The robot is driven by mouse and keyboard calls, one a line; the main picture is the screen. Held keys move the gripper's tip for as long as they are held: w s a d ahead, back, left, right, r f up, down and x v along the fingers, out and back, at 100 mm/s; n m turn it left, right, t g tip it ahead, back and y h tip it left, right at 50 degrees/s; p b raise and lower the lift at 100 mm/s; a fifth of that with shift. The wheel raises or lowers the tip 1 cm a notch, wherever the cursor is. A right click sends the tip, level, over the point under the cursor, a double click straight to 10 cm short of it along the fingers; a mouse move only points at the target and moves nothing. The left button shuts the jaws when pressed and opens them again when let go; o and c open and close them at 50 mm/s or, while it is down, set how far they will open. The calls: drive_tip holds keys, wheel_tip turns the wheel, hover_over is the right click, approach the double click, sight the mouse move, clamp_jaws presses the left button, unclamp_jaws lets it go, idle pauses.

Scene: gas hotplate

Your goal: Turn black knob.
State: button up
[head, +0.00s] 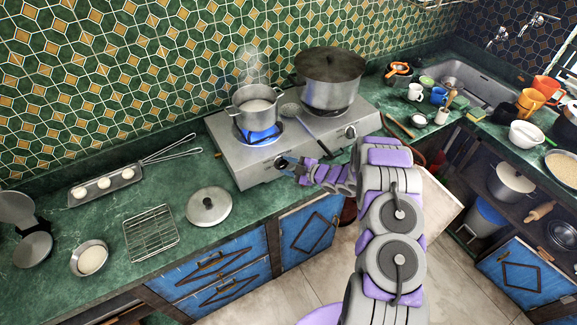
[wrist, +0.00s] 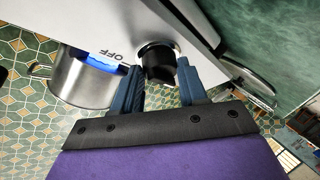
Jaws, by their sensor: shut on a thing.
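The black knob (wrist: 157,62) sits on the grey front panel of the gas hotplate (head: 222,142), below the left burner. In the wrist view the panel shows the word OFF beside the knob. My gripper (wrist: 160,68) has its two blue-grey fingers on either side of the knob and is shut on it. In the head view my gripper (head: 286,163) reaches the left knob from the front and hides part of it. A blue flame (head: 260,134) burns under the small pot (head: 254,106), which steams.
A second knob (head: 350,132) is at the panel's right. A large dark pot (head: 330,79) stands on the right burner, with a skimmer (head: 300,117) between the pots. A lid (head: 209,206) lies on the counter left of the hotplate. Floor space is clear before the cabinets.

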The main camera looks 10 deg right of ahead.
drive_tip(key=shift+c, duration=0.8)
